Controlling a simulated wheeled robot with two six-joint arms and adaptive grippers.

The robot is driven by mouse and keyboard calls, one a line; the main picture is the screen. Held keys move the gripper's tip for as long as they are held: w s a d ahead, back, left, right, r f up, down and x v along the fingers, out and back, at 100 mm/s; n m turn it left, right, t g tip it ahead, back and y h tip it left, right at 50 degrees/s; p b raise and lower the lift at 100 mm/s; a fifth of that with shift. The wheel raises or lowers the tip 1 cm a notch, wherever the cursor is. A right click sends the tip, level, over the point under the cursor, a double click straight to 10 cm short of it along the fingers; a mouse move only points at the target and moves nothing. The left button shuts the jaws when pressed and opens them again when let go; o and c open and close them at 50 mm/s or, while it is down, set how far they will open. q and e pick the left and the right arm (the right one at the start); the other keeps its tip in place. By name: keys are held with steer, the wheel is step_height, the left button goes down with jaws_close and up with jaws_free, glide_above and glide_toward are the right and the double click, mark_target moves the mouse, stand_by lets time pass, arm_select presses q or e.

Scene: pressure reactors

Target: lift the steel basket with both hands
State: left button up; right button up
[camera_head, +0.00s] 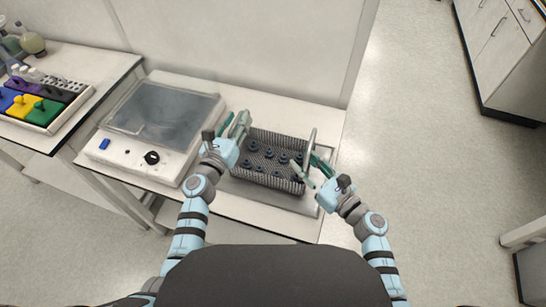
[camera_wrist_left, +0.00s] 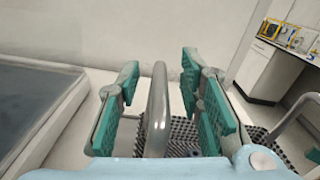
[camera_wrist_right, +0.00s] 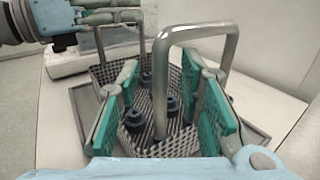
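The steel basket (camera_head: 262,178) is a mesh box with a tall bar handle at each end and several dark blue knobbed pieces inside. It sits on a tray on the white table. My left gripper (camera_head: 236,126) is at its left handle; in the left wrist view the handle (camera_wrist_left: 158,110) stands between the open fingers (camera_wrist_left: 160,108), with gaps on both sides. My right gripper (camera_head: 316,168) is at its right handle; in the right wrist view the handle (camera_wrist_right: 160,85) rises between the open fingers (camera_wrist_right: 162,112), apart from the pads.
A white device with a grey top (camera_head: 163,112) stands left of the basket on the same table (camera_head: 328,122). A second table at far left holds a rack with coloured blocks (camera_head: 40,108). A wall rises behind. Open floor (camera_head: 430,150) lies to the right.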

mark_target(307, 154)
arm_select(q)
jaws_close()
arm_select(e)
jaws_close()
